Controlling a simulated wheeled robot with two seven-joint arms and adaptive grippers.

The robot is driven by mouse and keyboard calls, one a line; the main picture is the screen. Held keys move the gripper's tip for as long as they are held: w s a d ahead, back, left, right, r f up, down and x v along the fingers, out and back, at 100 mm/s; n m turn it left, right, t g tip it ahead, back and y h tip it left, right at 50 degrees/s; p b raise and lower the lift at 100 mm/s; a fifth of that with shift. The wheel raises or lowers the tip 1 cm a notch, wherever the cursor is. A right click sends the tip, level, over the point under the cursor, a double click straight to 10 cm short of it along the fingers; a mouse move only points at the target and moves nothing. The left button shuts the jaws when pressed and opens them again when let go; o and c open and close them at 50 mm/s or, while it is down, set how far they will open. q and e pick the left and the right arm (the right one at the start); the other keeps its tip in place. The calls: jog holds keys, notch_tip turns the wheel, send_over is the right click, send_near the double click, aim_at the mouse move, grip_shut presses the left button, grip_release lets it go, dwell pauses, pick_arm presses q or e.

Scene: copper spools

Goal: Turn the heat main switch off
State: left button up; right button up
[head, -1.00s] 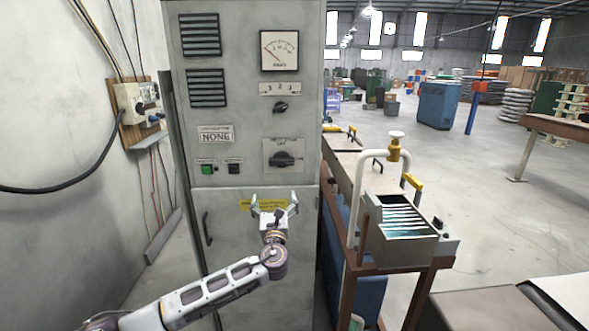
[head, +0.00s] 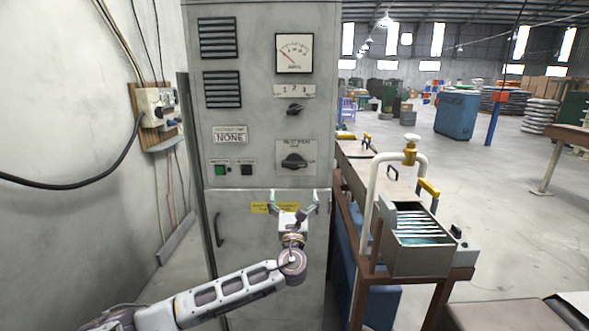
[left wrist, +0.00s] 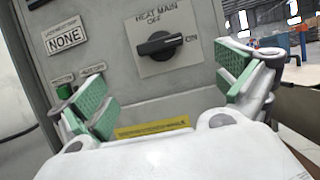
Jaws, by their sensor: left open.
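The heat main switch is a black rotary knob (head: 294,161) on a pale plate on the grey control cabinet (head: 265,230). In the left wrist view the knob (left wrist: 161,45) lies roughly level, with OFF printed above it and ON at its right, and its marked end seems turned toward ON. My left gripper (head: 294,198) is open and empty, just below the knob in the head view. In the left wrist view its green-padded fingers (left wrist: 165,95) are spread wide, and the knob shows beyond and between them, untouched. My right gripper is not in view.
A smaller knob (head: 294,109) and a dial gauge (head: 294,53) sit above the switch. A green button (head: 221,169) and a black button (head: 247,169) are to its left. A bench with a metal tank (head: 420,250) and pipes stands right of the cabinet.

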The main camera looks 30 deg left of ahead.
aim_at(294, 167)
pick_arm(q)
jog(key=p+x, duration=0.1)
jog(key=x, duration=1)
jog(key=shift+d, duration=0.1)
jog(key=shift+x, duration=1.4)
jog(key=shift+f, duration=0.1)
jog(key=c, duration=0.9)
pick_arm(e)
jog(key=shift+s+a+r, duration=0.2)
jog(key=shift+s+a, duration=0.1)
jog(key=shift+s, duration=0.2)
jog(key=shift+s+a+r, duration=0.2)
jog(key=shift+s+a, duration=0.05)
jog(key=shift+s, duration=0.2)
